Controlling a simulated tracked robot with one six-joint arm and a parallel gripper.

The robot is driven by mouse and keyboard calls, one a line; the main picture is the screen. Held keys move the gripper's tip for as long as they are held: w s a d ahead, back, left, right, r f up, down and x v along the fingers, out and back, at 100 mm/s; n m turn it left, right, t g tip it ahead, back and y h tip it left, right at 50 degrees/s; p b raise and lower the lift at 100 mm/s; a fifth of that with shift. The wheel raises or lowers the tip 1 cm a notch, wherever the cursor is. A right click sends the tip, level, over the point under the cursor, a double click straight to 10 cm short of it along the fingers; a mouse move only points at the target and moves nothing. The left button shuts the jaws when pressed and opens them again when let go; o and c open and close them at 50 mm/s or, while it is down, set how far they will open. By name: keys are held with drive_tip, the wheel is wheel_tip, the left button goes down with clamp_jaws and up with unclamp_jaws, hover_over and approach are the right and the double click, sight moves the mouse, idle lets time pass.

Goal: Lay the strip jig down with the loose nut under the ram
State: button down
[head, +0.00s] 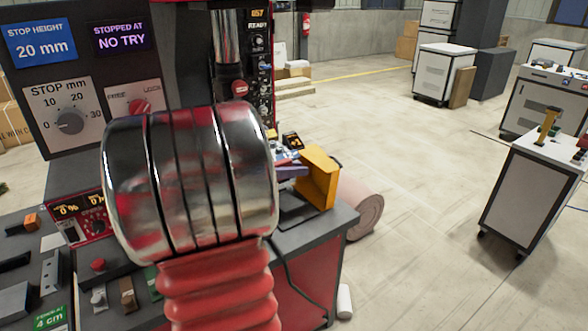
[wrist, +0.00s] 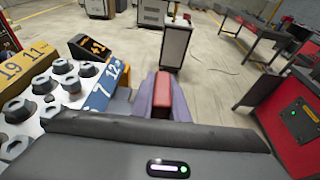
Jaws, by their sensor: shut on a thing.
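In the wrist view my gripper (wrist: 163,112) reaches away from its dark body, with purple sides closed about a red block (wrist: 164,92). I cannot tell whether this block is part of the strip jig. In the head view a purple part (head: 292,171) shows small beside an orange plate (head: 318,178), above the right end of the press bench. The ram (head: 226,38) is a chrome rod on the press, upper middle. I cannot pick out the loose nut.
In the wrist view a white board (wrist: 52,98) with several dark nuts and numbered labels stands close on the left. The press panel (head: 75,75) reads stop height 20 mm. A white cart (head: 532,190) stands at right; open floor lies between.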

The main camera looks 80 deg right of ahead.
drive_tip(key=shift+f, duration=0.15)
drive_tip(key=c, duration=1.6)
unclamp_jaws()
drive_tip(key=shift+c, duration=0.2)
drive_tip(key=shift+f, duration=0.1)
drive_tip(key=v, duration=1.2)
